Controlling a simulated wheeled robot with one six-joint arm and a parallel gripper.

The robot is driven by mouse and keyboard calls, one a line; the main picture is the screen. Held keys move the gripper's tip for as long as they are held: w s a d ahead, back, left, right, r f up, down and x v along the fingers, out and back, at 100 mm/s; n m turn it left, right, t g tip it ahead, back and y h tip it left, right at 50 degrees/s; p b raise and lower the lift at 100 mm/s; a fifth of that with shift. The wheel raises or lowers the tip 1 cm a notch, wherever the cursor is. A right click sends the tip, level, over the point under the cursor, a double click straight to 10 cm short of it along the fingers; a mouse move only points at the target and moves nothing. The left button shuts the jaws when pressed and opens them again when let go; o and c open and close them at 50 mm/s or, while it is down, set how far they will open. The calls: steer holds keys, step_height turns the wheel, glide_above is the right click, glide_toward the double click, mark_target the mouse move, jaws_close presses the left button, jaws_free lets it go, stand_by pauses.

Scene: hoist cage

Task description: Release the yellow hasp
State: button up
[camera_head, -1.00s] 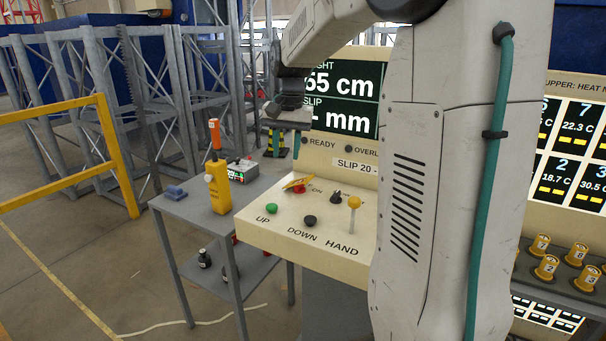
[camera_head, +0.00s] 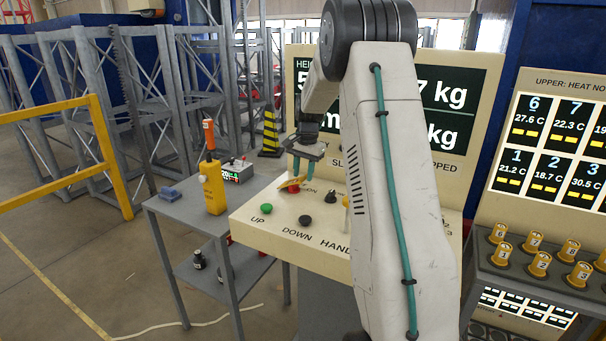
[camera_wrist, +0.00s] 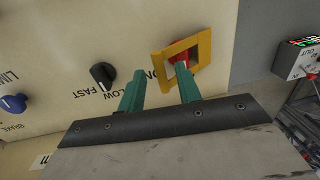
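The yellow hasp (camera_wrist: 205,48) is a flat square frame around a red button (camera_wrist: 181,62) on the cream control panel. In the head view the hasp (camera_head: 288,184) shows as a small yellow strip, partly hidden by my gripper (camera_head: 297,170). In the wrist view my gripper (camera_wrist: 160,72) is open, its two teal fingers apart with nothing held. The left finger is beside the hasp's left side; the right finger's tip overlaps the hasp's lower edge and the red button. I cannot tell whether it touches.
A black selector knob (camera_wrist: 103,75) and a blue knob (camera_wrist: 13,103) are near the fingers. Green (camera_head: 265,208) and black (camera_head: 304,220) buttons and a yellow-knobbed lever (camera_head: 346,201) are on the panel. A side table (camera_head: 180,207) holds a yellow pendant (camera_head: 213,188).

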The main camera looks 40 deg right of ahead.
steer(key=shift+f, duration=0.4)
jaws_close()
